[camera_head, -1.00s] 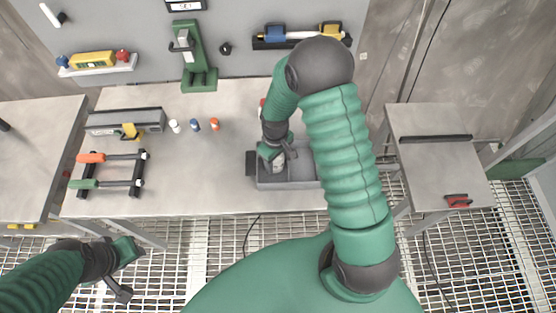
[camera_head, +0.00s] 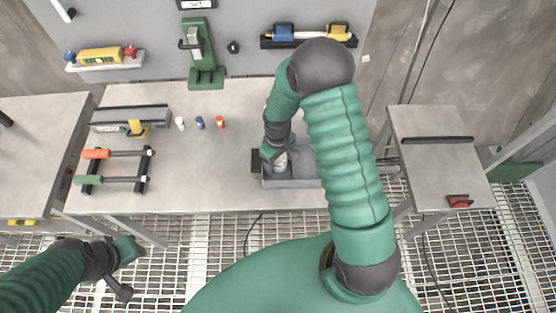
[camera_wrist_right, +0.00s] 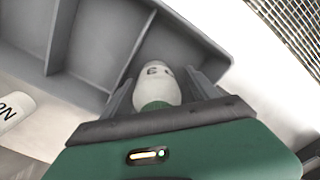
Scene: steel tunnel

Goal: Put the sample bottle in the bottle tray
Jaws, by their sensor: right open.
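The sample bottle (camera_wrist_right: 157,85), white with a green part nearest my gripper, is in a compartment of the grey bottle tray (camera_wrist_right: 97,44) in the right wrist view. In the head view the bottle (camera_head: 281,163) shows as a small pale shape at the tray's left end. The tray (camera_head: 292,182) is on the table, partly hidden by my right arm. My right gripper (camera_wrist_right: 160,92) is open, its fingers on either side of the bottle. It also shows in the head view (camera_head: 276,160).
Small bottles with white, blue and orange caps (camera_head: 200,123) stand on the table (camera_head: 215,175), left of the tray. A black rack (camera_head: 118,170) holds orange- and green-handled tools. A green stand (camera_head: 204,60) is behind. The table between rack and tray is clear.

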